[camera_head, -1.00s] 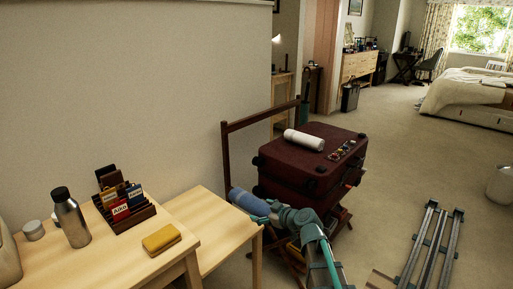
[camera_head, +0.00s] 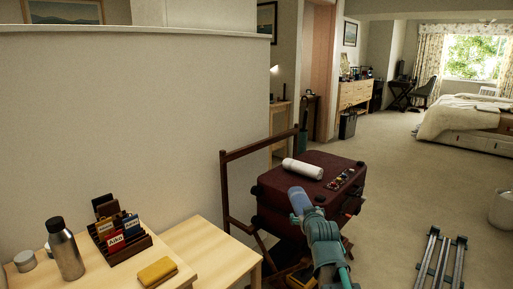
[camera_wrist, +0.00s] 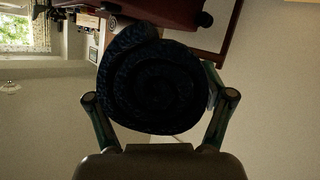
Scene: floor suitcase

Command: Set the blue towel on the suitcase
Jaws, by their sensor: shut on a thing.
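The blue towel (camera_head: 299,200) is a roll. It shows end-on as a dark spiral in the wrist view (camera_wrist: 152,84). My gripper (camera_head: 308,214) is shut on it, with one finger on each side of the roll (camera_wrist: 160,108). The maroon suitcase (camera_head: 272,184) lies flat on a wooden rack. In the head view the towel overlaps the suitcase's near side and the edge of its top. I cannot tell whether it touches the suitcase. The suitcase also shows at the top of the wrist view (camera_wrist: 170,10), upside down.
A white rolled towel (camera_head: 303,169) and a row of small items (camera_head: 340,180) lie on the suitcase top. The rack's tall wooden frame (camera_head: 224,190) stands behind on the left. A wooden table (camera_head: 205,245) is at the left front.

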